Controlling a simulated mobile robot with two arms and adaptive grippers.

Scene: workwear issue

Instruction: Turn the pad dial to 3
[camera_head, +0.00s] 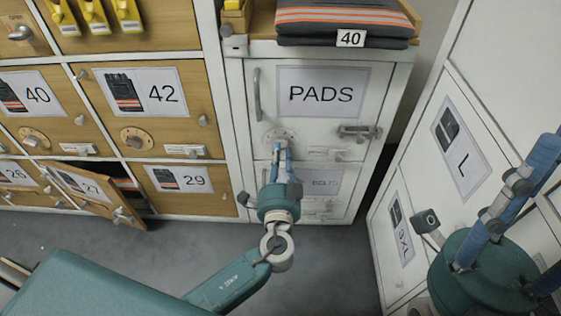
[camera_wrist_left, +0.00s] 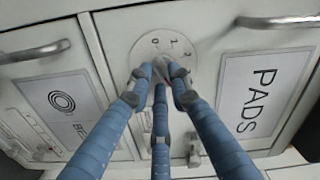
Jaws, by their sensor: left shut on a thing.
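The pad dial is a pale round plate (camera_head: 272,133) with a knob, low on the white PADS door (camera_head: 348,120). My left gripper (camera_head: 281,147) reaches up to it from below, its blue fingers shut on the knob. In the left wrist view the fingertips (camera_wrist_left: 160,80) close around the grey knob, and the dial plate (camera_wrist_left: 143,46) shows beyond them with small marks along its edge. The fingers hide part of the dial, and I cannot read its setting. My right gripper (camera_head: 518,195) hangs at the right, away from the dial; its fingertips are partly out of view.
The PADS door has a long handle (camera_head: 258,94) at left and a latch (camera_head: 358,132) at right. Folded dark workwear (camera_head: 348,24) lies above. The wooden door 27 (camera_head: 92,190) stands ajar at left. A white cabinet (camera_head: 458,150) closes in the right side.

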